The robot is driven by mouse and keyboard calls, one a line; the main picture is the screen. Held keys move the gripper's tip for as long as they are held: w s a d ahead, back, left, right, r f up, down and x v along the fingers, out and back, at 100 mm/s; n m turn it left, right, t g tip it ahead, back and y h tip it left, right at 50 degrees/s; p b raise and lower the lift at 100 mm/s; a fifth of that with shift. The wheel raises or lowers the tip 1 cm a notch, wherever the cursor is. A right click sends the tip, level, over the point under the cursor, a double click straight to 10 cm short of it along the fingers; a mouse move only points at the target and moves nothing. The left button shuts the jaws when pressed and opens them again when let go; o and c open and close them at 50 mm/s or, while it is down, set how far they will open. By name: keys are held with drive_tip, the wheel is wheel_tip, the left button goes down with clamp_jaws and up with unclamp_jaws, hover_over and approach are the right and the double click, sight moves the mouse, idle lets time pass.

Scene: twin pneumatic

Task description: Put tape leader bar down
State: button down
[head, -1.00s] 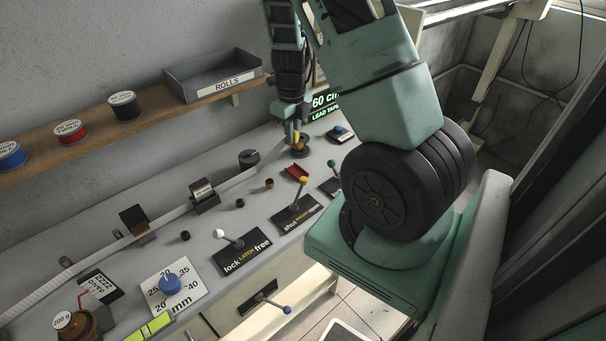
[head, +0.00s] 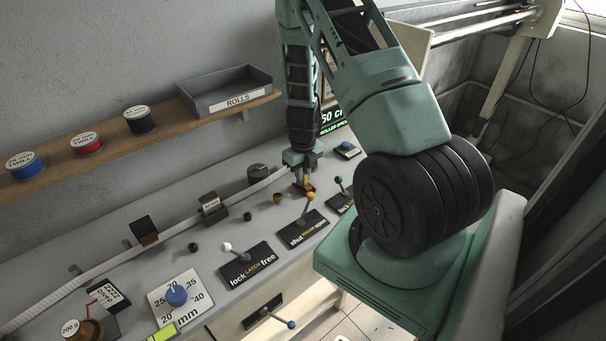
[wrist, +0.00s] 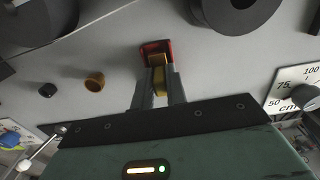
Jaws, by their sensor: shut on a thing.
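The tape leader bar (wrist: 158,78) is a small brass-yellow piece between my fingers. My gripper (wrist: 159,90) is shut on it. In the wrist view the bar's far end overlaps a small red tray (wrist: 156,44); I cannot tell whether it touches the floor of the tray. In the head view my gripper (head: 304,180) points down at the red tray (head: 304,189), with a bit of yellow bar (head: 306,181) showing between its fingers. The white tape (head: 180,226) runs along the bench up to near my gripper.
A black roller (head: 258,174) stands left of my gripper. The yellow-knobbed lever (head: 309,197) and green-knobbed lever (head: 339,181) stand close by in front. A brown ring (wrist: 94,82) and a black ring (wrist: 47,90) lie left of the tray.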

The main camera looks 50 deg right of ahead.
drive_tip(key=shift+f, duration=0.2)
drive_tip(key=c, duration=1.4)
unclamp_jaws()
drive_tip(key=shift+r, duration=0.15)
